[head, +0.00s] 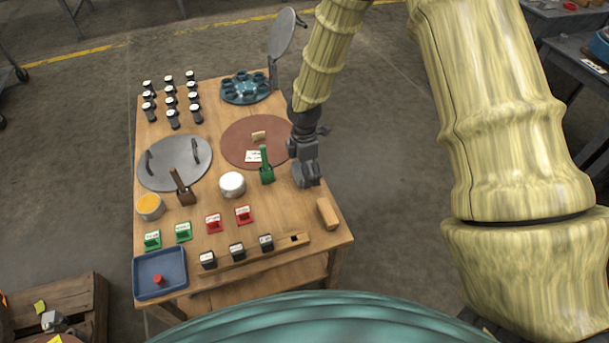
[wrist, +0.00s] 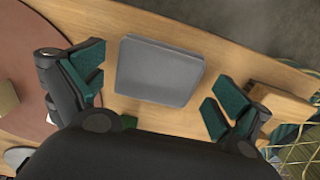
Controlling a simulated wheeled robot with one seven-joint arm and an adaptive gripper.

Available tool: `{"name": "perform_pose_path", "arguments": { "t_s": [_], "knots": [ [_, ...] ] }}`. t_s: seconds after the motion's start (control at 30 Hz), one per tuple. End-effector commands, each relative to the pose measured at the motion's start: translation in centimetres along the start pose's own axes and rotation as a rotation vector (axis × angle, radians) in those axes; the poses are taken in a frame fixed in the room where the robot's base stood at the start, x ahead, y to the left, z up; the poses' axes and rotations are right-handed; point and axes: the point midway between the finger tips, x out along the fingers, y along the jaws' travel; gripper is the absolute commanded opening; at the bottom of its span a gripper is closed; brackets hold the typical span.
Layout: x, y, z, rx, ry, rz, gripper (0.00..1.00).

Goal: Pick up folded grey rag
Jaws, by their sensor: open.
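The folded grey rag (wrist: 159,71) lies flat on the wooden table, seen in the wrist view as a grey square with rounded corners. My gripper (wrist: 155,92) is open above it, with one green-padded finger to the left of the rag and one to the right. The fingers are apart from the rag, and nothing is between the pads but the view down to it. In the head view my gripper (head: 307,178) is over the table's right side and hides the rag.
A wooden block (head: 327,214) lies close to the right finger. A reddish-brown round mat (head: 236,143) lies to the left, with a green-handled item (head: 266,165) at its edge. A white tub (head: 232,185), a grey round lid (head: 172,164) and a blue tray (head: 161,285) stand further left.

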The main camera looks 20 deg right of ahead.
Motion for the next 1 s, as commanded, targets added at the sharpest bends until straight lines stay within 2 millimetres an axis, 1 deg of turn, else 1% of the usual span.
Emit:
{"name": "perform_pose_path", "arguments": {
  "t_s": [0.07, 0.27, 0.3, 0.37, 0.5, 0.53, 0.63, 0.67, 0.87, 1.0],
  "knots": [
    [0.6, 0.0, 0.0, 0.000, 0.000, 0.001, 1.00],
    [0.6, 0.0, 0.0, 0.000, 0.000, 0.001, 1.00],
    [0.6, 0.0, 0.0, 0.000, 0.000, 0.001, 0.96],
    [0.6, 0.0, 0.0, 0.000, 0.000, 0.001, 0.85],
    [0.6, 0.0, 0.0, 0.000, 0.000, 0.001, 0.60],
    [0.6, 0.0, 0.0, 0.000, 0.000, 0.001, 0.57],
    [0.6, 0.0, 0.0, 0.000, 0.000, 0.001, 0.56],
    [0.6, 0.0, 0.0, 0.000, 0.000, 0.001, 0.53],
    [0.4, 0.0, 0.0, 0.000, 0.000, 0.001, 0.53],
    [-0.5, 0.1, 0.0, 0.000, 0.000, 0.002, 0.53]
  ]
}}
